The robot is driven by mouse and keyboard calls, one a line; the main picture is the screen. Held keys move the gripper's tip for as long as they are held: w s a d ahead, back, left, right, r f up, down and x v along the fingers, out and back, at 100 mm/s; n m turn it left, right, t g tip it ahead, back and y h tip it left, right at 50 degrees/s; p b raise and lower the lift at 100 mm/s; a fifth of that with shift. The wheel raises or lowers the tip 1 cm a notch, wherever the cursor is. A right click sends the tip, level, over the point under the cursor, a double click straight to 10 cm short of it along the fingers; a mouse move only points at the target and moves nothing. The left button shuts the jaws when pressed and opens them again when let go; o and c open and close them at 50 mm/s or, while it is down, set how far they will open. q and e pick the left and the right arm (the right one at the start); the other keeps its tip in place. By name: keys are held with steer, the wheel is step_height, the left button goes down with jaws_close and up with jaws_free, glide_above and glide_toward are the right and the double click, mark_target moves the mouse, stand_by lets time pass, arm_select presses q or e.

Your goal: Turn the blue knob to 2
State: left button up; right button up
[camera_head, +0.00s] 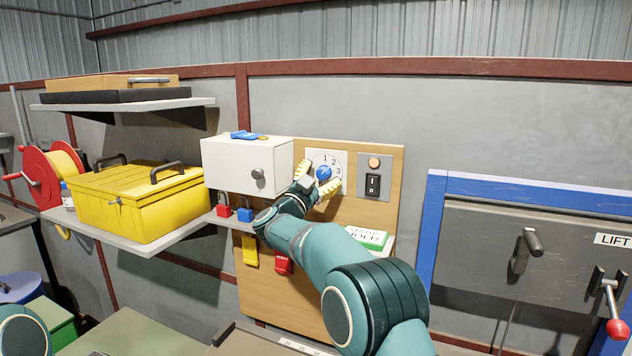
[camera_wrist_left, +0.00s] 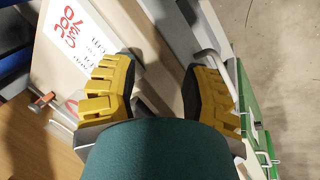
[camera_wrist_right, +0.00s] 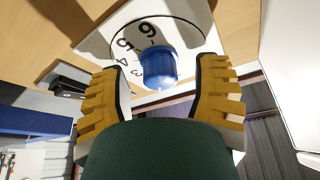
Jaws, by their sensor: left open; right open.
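The blue knob (camera_head: 323,173) sits on a white numbered dial plate (camera_head: 341,158) on the wooden board. In the head view the numbers 1, 2 and 3 show; where the knob's pointer stands cannot be told. My right gripper (camera_head: 318,180) is open at the knob, its yellow fingers on either side of it. In the right wrist view the knob (camera_wrist_right: 158,68) stands between and just beyond the open fingertips (camera_wrist_right: 160,85), with no clear contact. My left gripper (camera_wrist_left: 158,75) is open and empty, seen only in its wrist view.
A white cabinet (camera_head: 245,168) stands left of the dial and a switch panel (camera_head: 374,176) right of it. Red (camera_head: 223,211) and blue (camera_head: 245,215) padlocks are below. A yellow box (camera_head: 135,205) sits on a shelf. A printed sheet (camera_wrist_left: 78,35) lies near my left gripper.

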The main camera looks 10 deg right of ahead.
steer(key=v, duration=1.2)
steer(key=shift+f, duration=0.1)
